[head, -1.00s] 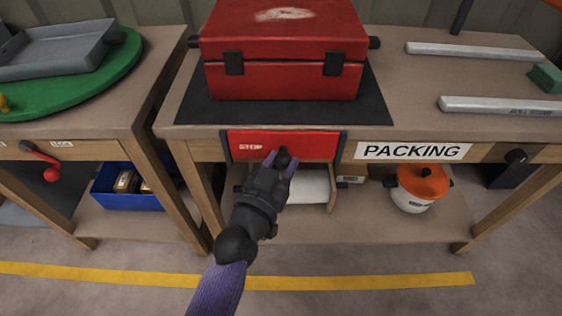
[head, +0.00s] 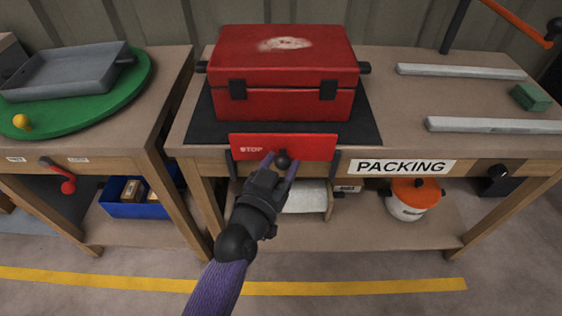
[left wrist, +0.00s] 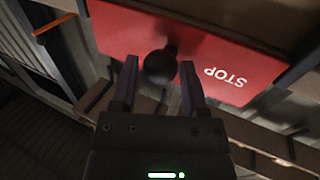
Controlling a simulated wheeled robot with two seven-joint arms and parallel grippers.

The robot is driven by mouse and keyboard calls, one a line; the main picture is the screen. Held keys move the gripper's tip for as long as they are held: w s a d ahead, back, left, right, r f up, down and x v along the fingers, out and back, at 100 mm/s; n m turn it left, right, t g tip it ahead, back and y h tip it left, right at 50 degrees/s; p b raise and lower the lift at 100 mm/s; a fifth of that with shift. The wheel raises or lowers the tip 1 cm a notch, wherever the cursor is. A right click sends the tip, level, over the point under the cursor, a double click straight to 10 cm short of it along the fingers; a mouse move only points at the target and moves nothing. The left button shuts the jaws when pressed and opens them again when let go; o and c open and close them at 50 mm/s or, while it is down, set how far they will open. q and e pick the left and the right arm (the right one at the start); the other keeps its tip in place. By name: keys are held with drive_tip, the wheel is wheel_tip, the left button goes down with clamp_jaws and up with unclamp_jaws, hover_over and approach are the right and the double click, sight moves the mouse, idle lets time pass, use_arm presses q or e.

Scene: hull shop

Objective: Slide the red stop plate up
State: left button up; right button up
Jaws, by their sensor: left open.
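The red stop plate (head: 310,147) is at the packing bench's front edge, between two dark side guides. Its upper part stands above the bench edge, in front of the black mat. It also fills the top of the left wrist view (left wrist: 215,55), with its STOP lettering upside down. A round black knob (left wrist: 160,66) sticks out from the plate. My left gripper (head: 282,165) is at the knob, with one purple finger on each side. The jaws are open, and the wrist view shows gaps beside the knob. My right gripper is not in view.
A red toolbox (head: 285,105) stands on the black mat (head: 365,130) behind the plate. Grey bars (head: 460,71) lie at the right of the bench. A white pot with an orange lid (head: 410,205) is on the shelf below. Floor in front is clear.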

use_arm(q)
drive_tip(key=p+v, duration=0.3)
drive_tip(key=v, duration=0.6)
drive_tip(key=shift+s+p, duration=0.25)
drive_tip(key=shift+p, duration=0.1)
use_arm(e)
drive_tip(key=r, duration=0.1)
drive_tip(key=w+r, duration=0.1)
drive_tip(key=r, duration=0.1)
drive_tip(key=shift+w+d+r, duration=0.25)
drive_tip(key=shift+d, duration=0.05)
use_arm(q)
drive_tip(key=shift+a, duration=0.15)
